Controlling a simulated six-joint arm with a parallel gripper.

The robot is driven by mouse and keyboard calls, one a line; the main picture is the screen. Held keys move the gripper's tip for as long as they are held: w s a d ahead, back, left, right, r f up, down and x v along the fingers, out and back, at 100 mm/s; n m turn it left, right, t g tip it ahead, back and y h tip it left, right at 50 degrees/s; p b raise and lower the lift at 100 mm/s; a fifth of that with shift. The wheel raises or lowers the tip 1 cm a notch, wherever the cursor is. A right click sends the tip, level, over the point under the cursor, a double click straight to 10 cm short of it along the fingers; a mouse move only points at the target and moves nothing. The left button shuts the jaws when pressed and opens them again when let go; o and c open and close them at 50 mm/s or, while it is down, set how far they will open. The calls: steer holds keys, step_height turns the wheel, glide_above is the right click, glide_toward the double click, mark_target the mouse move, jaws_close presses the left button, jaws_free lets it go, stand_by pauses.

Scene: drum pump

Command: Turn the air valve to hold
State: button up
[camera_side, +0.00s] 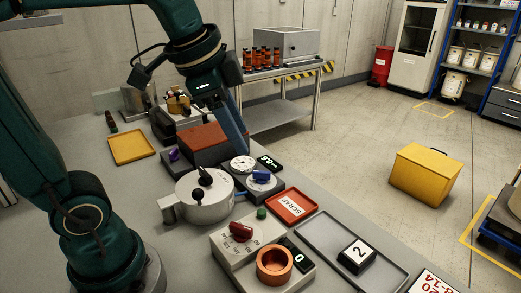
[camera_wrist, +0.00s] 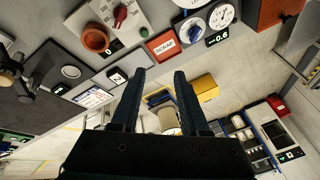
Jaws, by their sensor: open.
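A blue knob (camera_side: 262,177) sits on a round plate beside a white dial gauge (camera_side: 243,163) and a small display. I cannot read which knob is labelled as the air valve. My gripper (camera_wrist: 160,76) is open and empty. In the side view its fingers (camera_side: 241,148) point down behind the gauge, apart from both knobs.
A grey pot with a black knob (camera_side: 205,198) stands left of the blue knob. A red SCRAP tray (camera_side: 291,207), a copper cup (camera_side: 274,264) and a grey tray (camera_side: 318,246) lie nearer the camera. A reddish-brown block (camera_side: 201,145) is behind the pot.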

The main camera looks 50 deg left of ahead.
steer(key=w+a+f+m+g, duration=0.1)
steer(key=w+a+m, duration=0.15)
steer(key=w, duration=0.45)
steer(key=g, duration=0.3)
glide_above(262, 172)
steer(key=f, duration=1)
steer(key=shift+w+d, duration=0.15)
steer(key=shift+w, duration=0.05)
steer(key=shift+g, duration=0.3)
steer(key=shift+s+a+f, duration=0.1)
steer(key=shift+a+f, duration=0.05)
steer(key=shift+f, duration=1.55)
steer(key=shift+s+a+f, duration=0.1)
steer(key=shift+f, duration=1.6)
jaws_close()
